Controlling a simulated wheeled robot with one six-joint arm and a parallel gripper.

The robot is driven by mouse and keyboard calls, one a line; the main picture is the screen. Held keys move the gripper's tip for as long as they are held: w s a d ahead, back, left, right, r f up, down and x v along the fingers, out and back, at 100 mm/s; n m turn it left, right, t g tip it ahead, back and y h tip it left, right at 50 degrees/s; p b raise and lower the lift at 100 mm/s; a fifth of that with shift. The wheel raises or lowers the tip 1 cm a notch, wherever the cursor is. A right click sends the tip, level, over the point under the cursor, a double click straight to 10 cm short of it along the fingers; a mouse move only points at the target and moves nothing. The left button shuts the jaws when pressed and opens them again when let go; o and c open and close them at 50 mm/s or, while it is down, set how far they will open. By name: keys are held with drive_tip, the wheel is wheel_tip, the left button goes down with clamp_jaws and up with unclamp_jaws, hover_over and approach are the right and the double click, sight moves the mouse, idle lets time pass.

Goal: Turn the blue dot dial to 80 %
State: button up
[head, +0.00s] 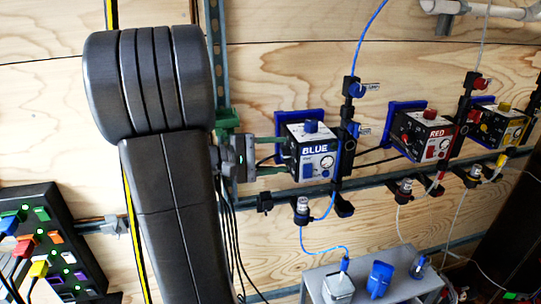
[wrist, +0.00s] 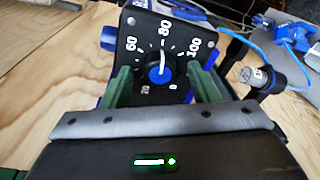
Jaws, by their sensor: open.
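The dial (wrist: 158,76) shows in the wrist view as a blue knob with a white pointer on a black face marked 20, 60, 80 and 100. The pointer points up, at or close to the 80 mark. My gripper (wrist: 160,84) is open, with one green finger on each side of the knob and gaps visible between. In the head view, my gripper (head: 284,155) reaches from the left to the side of the box labelled BLUE (head: 314,149). The dial face between the fingers is not clear in that view.
Similar RED (head: 436,132) and yellow (head: 502,127) boxes stand to the right on the plywood wall. Blue tubing (head: 324,248) and fittings hang close by the BLUE box. A grey box (head: 400,270) with blue parts is below. A control panel (head: 50,240) is at far left.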

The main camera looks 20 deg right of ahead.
drive_tip(key=a+r, duration=0.1)
drive_tip(key=a, duration=1.2)
drive_tip(key=shift+a+b, duration=0.4)
drive_tip(key=shift+b, duration=0.05)
drive_tip(key=shift+s+r, duration=0.1)
drive_tip(key=d, duration=0.9)
drive_tip(key=d+f+p, duration=0.1)
drive_tip(key=d, duration=0.3)
drive_tip(key=shift+d+f, duration=0.1)
drive_tip(key=shift+d, duration=0.3)
